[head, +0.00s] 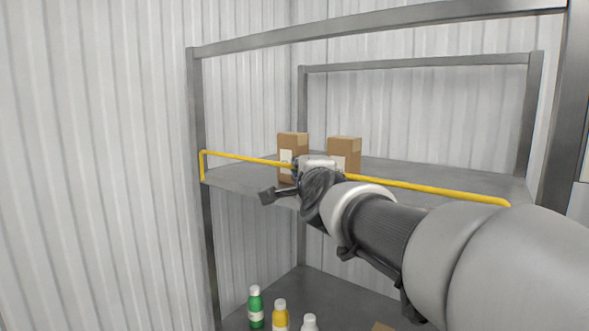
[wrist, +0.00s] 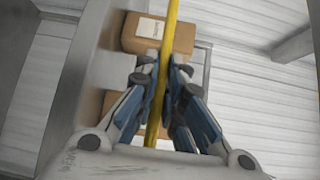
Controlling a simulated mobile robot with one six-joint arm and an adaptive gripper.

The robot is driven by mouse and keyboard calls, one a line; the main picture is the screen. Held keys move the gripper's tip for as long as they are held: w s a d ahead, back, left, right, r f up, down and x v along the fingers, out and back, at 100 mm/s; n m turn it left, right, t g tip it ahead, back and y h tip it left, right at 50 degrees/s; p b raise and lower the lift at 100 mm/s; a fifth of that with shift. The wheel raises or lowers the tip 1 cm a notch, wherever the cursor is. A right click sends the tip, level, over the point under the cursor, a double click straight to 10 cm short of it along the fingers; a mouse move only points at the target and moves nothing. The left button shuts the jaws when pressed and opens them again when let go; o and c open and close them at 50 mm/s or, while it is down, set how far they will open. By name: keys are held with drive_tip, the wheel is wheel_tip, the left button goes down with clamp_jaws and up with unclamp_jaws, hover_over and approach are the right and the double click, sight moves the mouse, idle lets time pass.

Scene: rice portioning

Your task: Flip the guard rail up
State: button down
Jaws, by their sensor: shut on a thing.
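The guard rail (head: 240,157) is a thin yellow bar along the front of the upper shelf. In the head view it runs from a bent end at the left post to the right, level above the shelf edge. My gripper (wrist: 158,85) is shut on the rail, which passes between its fingers in the wrist view. In the head view my arm hides the middle of the rail, and the fingers are not clearly seen.
Two cardboard boxes, a left one (head: 293,145) and a right one (head: 345,150), stand on the upper shelf (head: 240,176) behind the rail. Green (head: 255,308) and yellow (head: 280,316) bottles and a white-capped one (head: 310,323) stand on the lower shelf. Grey posts (head: 196,110) frame the rack.

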drive_tip(key=shift+r, duration=0.15)
drive_tip(key=c, duration=1.7)
unclamp_jaws()
drive_tip(key=s, duration=0.4)
drive_tip(key=s+d, duration=0.1)
drive_tip(key=s, duration=0.7)
drive_tip(key=shift+d+r, duration=0.1)
drive_tip(key=shift+d, duration=0.15)
